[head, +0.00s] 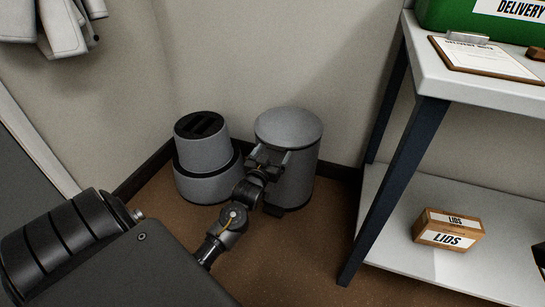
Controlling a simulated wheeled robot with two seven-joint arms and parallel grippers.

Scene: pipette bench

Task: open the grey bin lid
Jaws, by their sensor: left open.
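The grey bin (303,173) stands upright on the floor near the wall, with a round grey lid (288,126) lying closed on top. My left gripper (270,155) is open in front of the bin's upper side, just below the lid's front left edge. Its fingers point toward the bin. I cannot tell whether they touch it. The gripper and wrist hide part of the bin's front left side. A dark piece (288,210) shows at the bin's foot. My right gripper is not in view.
A grey round unit with a slotted black top (202,124) stands close left of the bin. A white shelf table with a dark leg (396,185) stands to the right, bearing a clipboard (487,57), a green box (460,15) and a LIDS carton (448,230). Brown floor (305,240) is clear in front.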

